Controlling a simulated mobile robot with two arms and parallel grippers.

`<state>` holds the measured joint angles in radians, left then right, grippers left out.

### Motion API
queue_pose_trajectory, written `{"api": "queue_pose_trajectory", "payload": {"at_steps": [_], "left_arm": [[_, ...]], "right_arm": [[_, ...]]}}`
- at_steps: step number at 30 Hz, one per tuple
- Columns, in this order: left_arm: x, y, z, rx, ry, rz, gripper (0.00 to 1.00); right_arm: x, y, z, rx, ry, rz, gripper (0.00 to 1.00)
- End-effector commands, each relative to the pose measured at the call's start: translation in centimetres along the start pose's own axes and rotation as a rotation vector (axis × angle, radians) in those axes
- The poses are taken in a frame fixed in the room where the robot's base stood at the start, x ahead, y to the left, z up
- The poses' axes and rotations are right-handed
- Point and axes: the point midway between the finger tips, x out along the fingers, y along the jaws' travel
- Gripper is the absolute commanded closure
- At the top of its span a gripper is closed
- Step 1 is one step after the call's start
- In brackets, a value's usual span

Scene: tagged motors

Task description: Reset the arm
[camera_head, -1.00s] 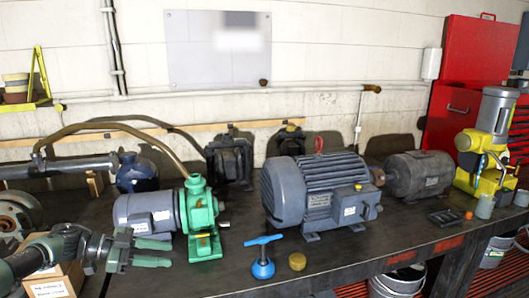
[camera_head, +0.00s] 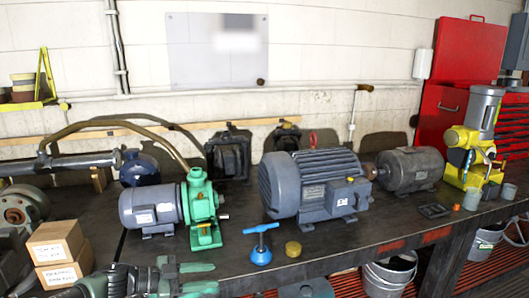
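My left gripper (camera_head: 214,277) is low in the head view, in front of the bench's near edge as seen here. Its two green fingers are apart with nothing between them. My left arm comes in from the bottom left. My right arm and gripper are not in view. A green pump with a grey motor (camera_head: 150,208) stands on the bench behind the gripper. A large blue-grey motor (camera_head: 315,185) stands at the middle, and a darker grey motor (camera_head: 412,170) stands to its right.
Two small cardboard boxes (camera_head: 58,255) are stacked at the left. A blue-handled tool (camera_head: 261,250) and a yellow cap (camera_head: 293,249) lie near the bench front. A yellow and grey machine (camera_head: 475,140) stands at the right. Buckets (camera_head: 390,275) sit below the bench.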

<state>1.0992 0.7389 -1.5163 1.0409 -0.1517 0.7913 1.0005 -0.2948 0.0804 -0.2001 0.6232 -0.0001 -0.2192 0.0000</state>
Motion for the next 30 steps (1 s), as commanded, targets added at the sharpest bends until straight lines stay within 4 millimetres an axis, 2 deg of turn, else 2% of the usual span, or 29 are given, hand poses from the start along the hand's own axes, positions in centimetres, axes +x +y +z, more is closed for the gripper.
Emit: {"api": "queue_pose_trajectory", "payload": {"at_steps": [1,6,9,12,14,17,20,27,30], "left_arm": [[2.0,1.6,0.1,-0.01,0.019,-0.01,0.63],[8.6,6.9,-0.5,-0.05,0.069,-0.118,0.63],[11.7,10.3,-1.4,-0.104,0.074,-0.222,0.63],[13.0,13.0,-2.0,-0.177,0.044,-0.334,0.63],[12.9,14.4,-2.1,-0.229,0.005,-0.4,0.63],[11.6,16.3,-1.5,-0.326,-0.085,-0.502,0.63],[8.7,18.4,0.0,-0.431,-0.211,-0.589,0.63],[-1.9,25.2,5.1,-0.673,-0.583,-0.693,0.63],[-5.5,27.9,6.4,-0.737,-0.701,-0.697,0.63]], "right_arm": [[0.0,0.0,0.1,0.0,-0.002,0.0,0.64],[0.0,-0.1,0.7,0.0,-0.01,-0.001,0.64],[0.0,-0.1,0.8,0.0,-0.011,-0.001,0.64],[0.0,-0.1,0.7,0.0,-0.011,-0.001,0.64],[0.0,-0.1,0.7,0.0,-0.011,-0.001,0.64],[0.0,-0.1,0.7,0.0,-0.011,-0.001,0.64],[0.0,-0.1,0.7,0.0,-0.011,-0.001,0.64],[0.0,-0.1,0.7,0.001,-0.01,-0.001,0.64],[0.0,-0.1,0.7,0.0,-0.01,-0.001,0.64]]}}
